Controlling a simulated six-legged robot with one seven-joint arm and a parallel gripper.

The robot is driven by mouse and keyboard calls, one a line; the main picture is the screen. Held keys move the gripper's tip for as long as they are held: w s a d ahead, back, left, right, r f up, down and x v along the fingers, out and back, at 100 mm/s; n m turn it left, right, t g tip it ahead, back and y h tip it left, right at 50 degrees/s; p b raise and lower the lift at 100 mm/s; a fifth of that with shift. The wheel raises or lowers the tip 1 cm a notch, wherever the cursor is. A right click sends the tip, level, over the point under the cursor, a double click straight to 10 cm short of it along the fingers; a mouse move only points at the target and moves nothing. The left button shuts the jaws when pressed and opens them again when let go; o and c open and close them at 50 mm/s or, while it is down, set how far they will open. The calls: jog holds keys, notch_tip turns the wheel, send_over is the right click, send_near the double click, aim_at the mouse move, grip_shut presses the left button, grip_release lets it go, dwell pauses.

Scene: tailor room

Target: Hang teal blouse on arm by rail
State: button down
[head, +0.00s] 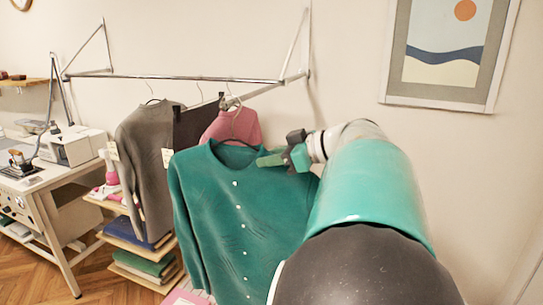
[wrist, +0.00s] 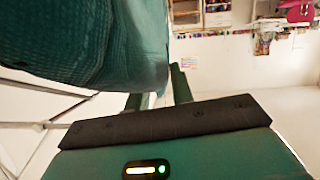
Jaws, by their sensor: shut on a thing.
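The teal blouse (head: 235,225), with white buttons down its front, hangs upright on a dark hanger (head: 238,142) with a thin wire hook (head: 236,112). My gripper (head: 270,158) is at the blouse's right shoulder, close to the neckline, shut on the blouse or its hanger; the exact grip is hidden. The hook is in front of and below the wall rail (head: 180,78); I cannot tell whether it touches anything. In the wrist view the teal cloth (wrist: 85,40) fills the upper left, beside my gripper fingers (wrist: 160,92). The rail's right bracket (head: 297,60) rises behind.
Below are shelves of folded cloth (head: 140,262). A sewing table (head: 45,190) stands left. A framed picture (head: 450,50) is on the wall at right.

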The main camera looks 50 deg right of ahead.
jog(key=c, duration=1.1)
grip_release()
jog(key=v, duration=1.3)
jog(key=shift+s+d+r, duration=0.1)
jog(key=shift+s+r, duration=0.1)
jog(key=shift+s, duration=0.1)
